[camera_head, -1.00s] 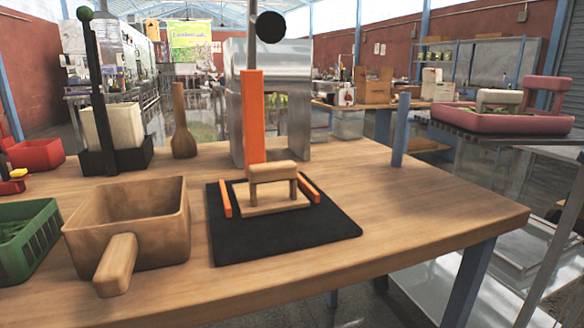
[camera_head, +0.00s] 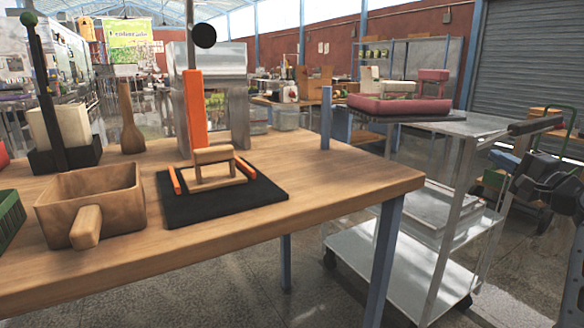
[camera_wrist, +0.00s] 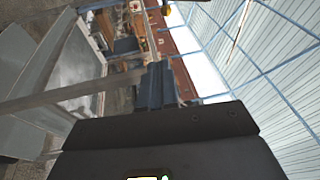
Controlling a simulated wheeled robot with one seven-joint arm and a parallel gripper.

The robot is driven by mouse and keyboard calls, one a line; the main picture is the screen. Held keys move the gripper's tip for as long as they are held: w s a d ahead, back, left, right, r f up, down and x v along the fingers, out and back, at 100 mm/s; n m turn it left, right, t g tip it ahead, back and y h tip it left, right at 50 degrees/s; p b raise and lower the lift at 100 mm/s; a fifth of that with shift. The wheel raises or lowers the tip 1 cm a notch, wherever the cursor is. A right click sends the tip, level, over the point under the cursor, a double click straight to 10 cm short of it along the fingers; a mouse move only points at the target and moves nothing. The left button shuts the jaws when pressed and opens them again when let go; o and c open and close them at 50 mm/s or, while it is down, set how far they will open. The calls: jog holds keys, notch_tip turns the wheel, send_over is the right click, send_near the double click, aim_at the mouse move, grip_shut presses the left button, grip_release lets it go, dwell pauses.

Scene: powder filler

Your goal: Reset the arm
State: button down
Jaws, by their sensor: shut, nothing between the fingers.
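My gripper (camera_wrist: 156,82) shows in the wrist view, with its dark fingers together and nothing between them. It points out over the room, and no task object is near its fingertips. In the head view, a dark part at the right edge looks like part of my arm, but its fingers cannot be made out there. It is well to the right of the wooden table (camera_head: 330,215), apart from it.
On the table are a wooden box with a handle (camera_head: 60,210), a black mat (camera_head: 240,205) with a wooden handled piece (camera_head: 214,170), and an orange post (camera_head: 194,105). A metal cart (camera_head: 375,265) with a pink tray (camera_head: 410,106) stands right of the table. Floor shows in front.

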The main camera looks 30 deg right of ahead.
jog(key=a+f+n+g, duration=0.1)
jog(key=a+f+g, duration=0.1)
jog(key=a+f, duration=0.65)
jog(key=a+f+n+g, duration=0.1)
jog(key=a+f+g, duration=0.1)
jog(key=a+f, duration=0.65)
jog(key=s+a+f+n+g, duration=0.2)
jog(key=s+a+f+n, duration=0.4)
jog(key=s+a+f, duration=0.8)
jog(key=s+a+r+n+y, duration=0.1)
jog(key=s+a+r+n, duration=0.3)
jog(key=s+a, duration=0.3)
jog(key=s+a+r+n+t+y, duration=0.1)
jog(key=s+a+r+n+y, duration=0.2)
jog(key=s+a, duration=0.35)
jog(key=s+a+r+n, duration=0.4)
jog(key=s+a+n, duration=0.1)
jog(key=s+a, duration=0.2)
notch_tip(320, 180, up, 14)
jog(key=p, duration=1.4)
jog(key=shift+w+d+r, duration=0.15)
jog(key=shift+d, duration=0.15)
